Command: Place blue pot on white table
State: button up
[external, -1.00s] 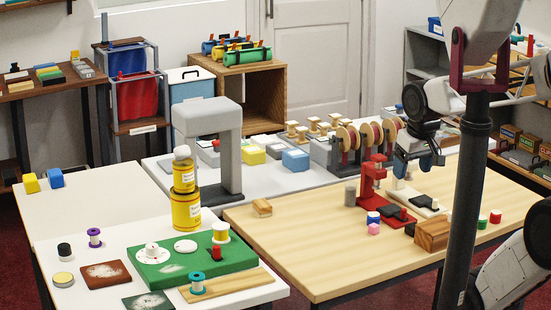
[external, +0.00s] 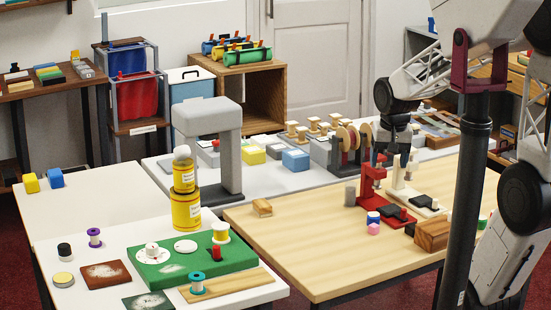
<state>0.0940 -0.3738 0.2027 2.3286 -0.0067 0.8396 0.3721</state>
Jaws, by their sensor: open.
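A small blue-and-white pot (external: 373,217) sits on the wooden tabletop (external: 300,250), right by a pink piece and in front of a red press. It looks like the blue pot. White tabletops lie at the front left (external: 120,240) and along the back (external: 255,180); a cream-white one (external: 110,192) lies at the far left. My gripper (external: 397,157) is open, in the air above and behind the blue pot, near the red and white presses. Its jaws look empty, but they are small and partly blurred into the background.
A red press (external: 371,184) and a white press (external: 404,184) stand close to the pot. A wooden block (external: 432,234) is to its right. A grey cylinder (external: 350,194) is to its left. The wooden table's left front is mostly clear.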

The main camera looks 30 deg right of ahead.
jog(key=w+d+f+m+g, duration=0.1)
jog(key=w+d+f+m, duration=0.45)
jog(key=w+f, duration=0.5)
jog(key=m, duration=0.3)
send_over(374, 216)
jog(key=shift+g, duration=0.3)
jog(key=f, duration=0.8)
jog(key=shift+s+a+f, duration=0.15)
jog(key=shift+a+f, duration=0.05)
jog(key=shift+f, duration=0.05)
jog(key=shift+d+f, duration=0.1)
jog(key=shift+f, duration=0.15)
jog(key=shift+f, duration=0.1)
jog(key=shift+f, duration=1.2)
jog(key=shift+f, duration=0.1)
jog(key=shift+f, duration=2.5)
